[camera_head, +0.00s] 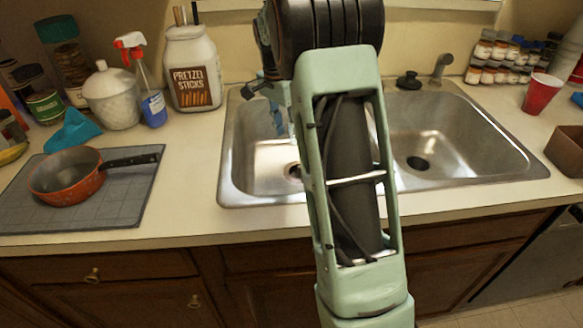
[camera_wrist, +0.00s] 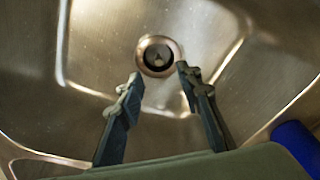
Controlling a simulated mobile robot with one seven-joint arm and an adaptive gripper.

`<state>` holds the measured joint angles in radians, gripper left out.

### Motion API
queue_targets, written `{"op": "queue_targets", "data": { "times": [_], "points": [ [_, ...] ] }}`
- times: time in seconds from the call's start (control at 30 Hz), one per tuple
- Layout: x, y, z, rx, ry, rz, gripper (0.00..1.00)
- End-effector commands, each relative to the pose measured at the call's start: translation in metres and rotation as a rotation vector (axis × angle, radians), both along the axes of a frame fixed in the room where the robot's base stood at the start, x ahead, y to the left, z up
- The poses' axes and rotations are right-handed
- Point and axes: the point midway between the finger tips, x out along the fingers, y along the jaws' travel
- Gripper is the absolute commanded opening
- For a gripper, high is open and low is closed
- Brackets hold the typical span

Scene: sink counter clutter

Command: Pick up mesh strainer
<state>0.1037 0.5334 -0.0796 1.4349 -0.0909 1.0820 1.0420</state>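No mesh strainer shows clearly as a separate thing. In the wrist view a round, copper-rimmed drain fitting (camera_wrist: 160,56) with a dark centre sits in the basin floor; I cannot tell whether a mesh strainer lies in it. My gripper (camera_wrist: 159,78) is open and empty, its two dark fingers apart and pointing toward the fitting from below it in the picture. In the head view my gripper (camera_head: 279,118) is over the left basin (camera_head: 245,150), partly hidden by my arm, which also covers part of that basin.
The right basin (camera_head: 460,140) looks empty. A small black object (camera_head: 408,80) and the faucet (camera_head: 441,68) stand behind it. A red cup (camera_head: 541,93) is at right. An orange pan (camera_head: 66,176) rests on a grey mat (camera_head: 120,208) at left, near a pretzel jar (camera_head: 192,65).

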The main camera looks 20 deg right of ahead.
Motion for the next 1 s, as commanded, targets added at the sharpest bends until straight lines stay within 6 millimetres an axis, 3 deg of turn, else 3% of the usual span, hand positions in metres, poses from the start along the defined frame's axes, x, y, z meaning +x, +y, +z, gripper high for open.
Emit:
{"op": "queue_targets", "data": {
  "times": [0.03,0.2,0.5,0.77,1.0],
  "points": [
    [0.002,-0.013,-0.017,0.008,0.010,-0.032,0.33],
    [0.005,-0.031,-0.039,0.024,0.023,-0.084,0.33],
    [0.005,-0.038,-0.083,0.025,0.028,-0.091,0.33],
    [0.006,-0.040,-0.100,0.025,0.025,-0.091,0.33],
    [0.002,-0.045,-0.132,0.025,0.028,-0.090,0.33]
  ]
}}
